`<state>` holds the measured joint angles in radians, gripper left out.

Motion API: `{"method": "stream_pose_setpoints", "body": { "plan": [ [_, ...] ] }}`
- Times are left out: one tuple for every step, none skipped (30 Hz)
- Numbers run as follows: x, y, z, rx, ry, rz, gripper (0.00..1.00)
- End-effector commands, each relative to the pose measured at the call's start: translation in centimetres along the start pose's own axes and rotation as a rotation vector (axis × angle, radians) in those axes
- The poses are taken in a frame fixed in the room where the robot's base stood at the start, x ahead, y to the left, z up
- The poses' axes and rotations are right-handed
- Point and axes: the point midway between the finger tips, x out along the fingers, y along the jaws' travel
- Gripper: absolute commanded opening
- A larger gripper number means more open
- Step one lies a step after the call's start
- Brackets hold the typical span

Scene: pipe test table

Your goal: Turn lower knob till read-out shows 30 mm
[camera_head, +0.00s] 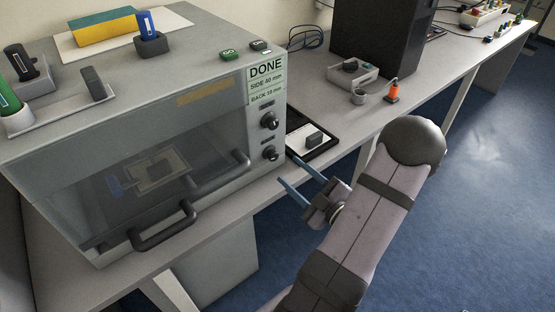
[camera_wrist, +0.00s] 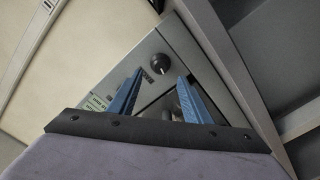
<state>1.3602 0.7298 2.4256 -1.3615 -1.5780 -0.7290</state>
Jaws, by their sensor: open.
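The lower knob (camera_head: 270,153) is a round black dial on the front panel of the grey machine (camera_head: 225,110), below the similar upper knob (camera_head: 269,120). The read-out (camera_head: 265,82) above them shows DONE, SIDE 40 mm and BACK 10 mm. My gripper (camera_head: 287,167) is open and empty, its blue fingers pointing at the panel just right of the lower knob. In the wrist view one black knob (camera_wrist: 160,63), seemingly the lower one, lies just beyond the gap between my fingertips (camera_wrist: 160,76). I see no contact. The upper knob seems hidden behind a finger there.
The machine's glass door has dark bar handles (camera_head: 165,228) jutting out left of the knobs. A black-framed tray (camera_head: 325,145) with a dark block lies right of the machine. A grey fixture (camera_head: 352,77) and an orange item (camera_head: 392,91) stand farther back. The space before the panel is clear.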

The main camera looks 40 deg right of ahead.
Motion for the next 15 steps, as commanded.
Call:
{"method": "stream_pose_setpoints", "body": {
  "plan": [
    [0.0,0.0,0.0,-0.005,-0.001,0.0,0.45],
    [0.0,0.0,0.0,-0.007,-0.001,-0.001,0.45],
    [0.1,0.0,0.0,-0.007,-0.001,-0.001,0.45],
    [0.1,0.0,0.0,-0.006,-0.001,-0.001,0.45],
    [0.2,0.0,0.0,-0.006,-0.001,-0.002,0.45],
    [0.4,0.0,0.0,-0.006,-0.001,-0.003,0.45],
    [0.6,-0.1,0.0,-0.006,-0.001,-0.003,0.45],
    [0.8,-0.1,0.0,-0.006,-0.001,-0.003,0.45],
    [1.1,-0.1,0.0,-0.005,-0.001,-0.004,0.45],
    [1.3,-0.1,0.0,-0.005,-0.001,-0.005,0.45],
    [1.6,-0.1,0.0,-0.004,-0.001,-0.005,0.45],
    [2.1,-0.1,0.0,-0.004,-0.001,-0.005,0.45],
    [2.5,-0.1,-0.1,-0.004,0.0,-0.006,0.45],
    [2.8,-0.1,-0.1,-0.004,0.0,-0.005,0.45],
    [3.3,-0.1,0.0,-0.004,0.0,-0.006,0.45]
  ]
}}
